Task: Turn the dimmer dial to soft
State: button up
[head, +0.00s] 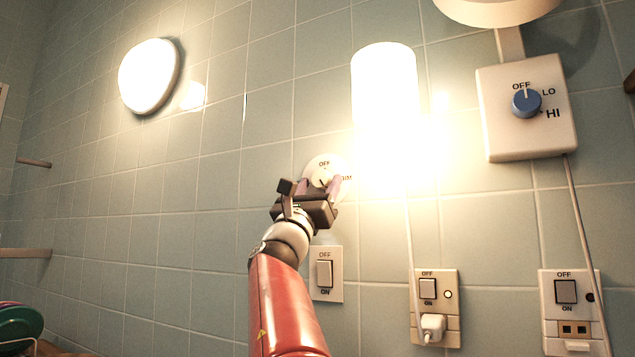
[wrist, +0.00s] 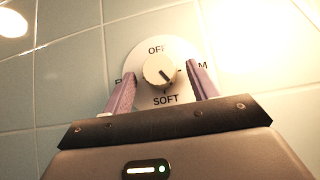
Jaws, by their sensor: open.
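The dimmer dial is a round white plate (wrist: 141,61) on the tiled wall with a cream knob (wrist: 159,67) at its middle. In the wrist view the plate reads OFF at top and SOFT at bottom, with partly hidden labels at left and right. The knob's dark pointer line aims to the lower right, between the right-hand label and SOFT. In the head view the dial (head: 324,164) is partly behind my gripper (head: 319,186). My gripper (wrist: 161,74) is open, its purple fingers on either side of the knob, with gaps showing between them and it.
A lit cylindrical lamp (head: 384,110) glows right of the dial, and a round wall lamp (head: 147,76) is lit at left. A switch (head: 325,274) sits just below my gripper. A blue knob (head: 526,103) on a box and more switches (head: 428,289) are at right.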

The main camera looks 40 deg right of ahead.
jog(key=c, duration=1)
jog(key=shift+m+g, duration=0.5)
jog(key=shift+m, duration=0.1)
jog(key=m+g, duration=0.2)
jog(key=m+g+p, duration=0.1)
jog(key=m+g, duration=0.1)
jog(key=m+g+h+p, duration=0.1)
jog(key=m+g, duration=0.1)
jog(key=m, duration=0.1)
jog(key=shift+w+a+r+g, duration=0.15)
jog(key=shift+w+g, duration=0.2)
jog(key=shift+g, duration=0.05)
jog(key=shift+w+m+g+p, duration=0.1)
jog(key=shift+m+g+p, duration=0.7)
jog(key=shift+m+g, duration=1.5)
jog(key=shift+m+y, duration=0.3)
jog(key=shift+m, duration=0.2)
